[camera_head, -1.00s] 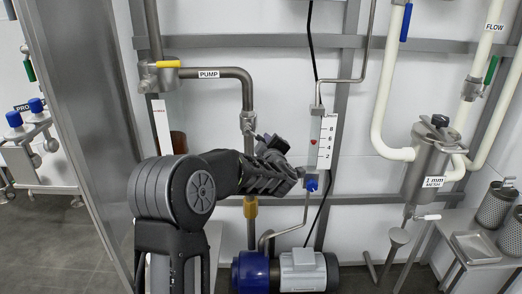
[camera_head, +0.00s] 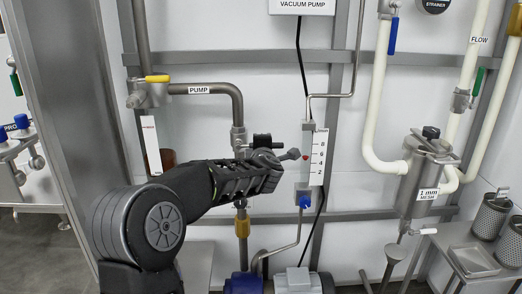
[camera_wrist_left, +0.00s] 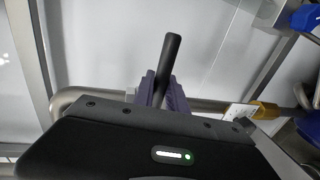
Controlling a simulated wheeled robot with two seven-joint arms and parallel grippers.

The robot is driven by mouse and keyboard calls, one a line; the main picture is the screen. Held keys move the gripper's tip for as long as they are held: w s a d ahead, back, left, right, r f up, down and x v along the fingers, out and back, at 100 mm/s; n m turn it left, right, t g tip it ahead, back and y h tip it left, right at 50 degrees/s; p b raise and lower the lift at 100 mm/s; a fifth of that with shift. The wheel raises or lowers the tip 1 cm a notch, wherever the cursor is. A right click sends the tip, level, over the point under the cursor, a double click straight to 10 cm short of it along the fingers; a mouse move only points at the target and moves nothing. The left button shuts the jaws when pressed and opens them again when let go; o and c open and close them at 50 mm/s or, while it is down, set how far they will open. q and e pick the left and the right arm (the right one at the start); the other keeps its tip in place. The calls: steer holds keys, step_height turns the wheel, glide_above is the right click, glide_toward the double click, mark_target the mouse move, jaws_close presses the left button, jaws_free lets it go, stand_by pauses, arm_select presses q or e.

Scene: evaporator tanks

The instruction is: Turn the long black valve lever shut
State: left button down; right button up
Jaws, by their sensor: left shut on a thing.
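The long black valve lever (camera_wrist_left: 168,62) stands up between the two fingers of my left gripper in the left wrist view. My left gripper (camera_wrist_left: 163,92) is shut on it, and the lever's free end sticks out past the fingertips. In the head view my left gripper (camera_head: 268,150) is in front of the wall, just right of the vertical steel pipe (camera_head: 238,105) below the PUMP label. A dark rod end shows just right of it there. The valve body is mostly hidden behind my gripper. My right gripper is in neither view.
A flow gauge (camera_head: 318,160) with a red mark stands close right of my gripper, with a blue knob (camera_head: 305,201) below. A yellow-handled valve (camera_head: 157,79) is at upper left. Pump motors (camera_head: 298,281) stand below.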

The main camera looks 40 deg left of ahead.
arm_select(q)
steer(key=shift+r, duration=0.1)
steer(key=c, duration=1.3)
jaws_free()
steer(key=shift+c, duration=0.2)
steer(key=v, duration=0.7)
steer(key=shift+s+d, duration=0.25)
steer(key=shift+s, duration=0.05)
